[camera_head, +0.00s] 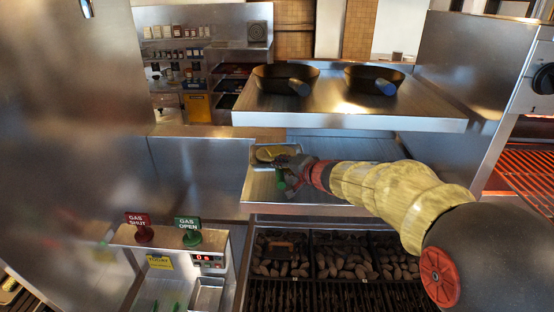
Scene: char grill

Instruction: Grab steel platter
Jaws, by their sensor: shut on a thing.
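The steel platter (260,165) is a small shiny tray on the left end of the lower steel shelf, below the upper shelf. A yellowish item (266,153) lies on it. My gripper (281,163) is at the platter's right front side, shut on its edge. The fingers are small and dark here, so the exact contact is hard to see. My arm reaches in from the right and covers part of the shelf.
Two dark pans (284,78) (374,76) stand on the upper shelf (350,112), above my gripper. Below is a grill with charcoal (345,260). A gas control box with red (138,220) and green (188,224) signs stands at lower left. Red-hot grating (522,170) is at right.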

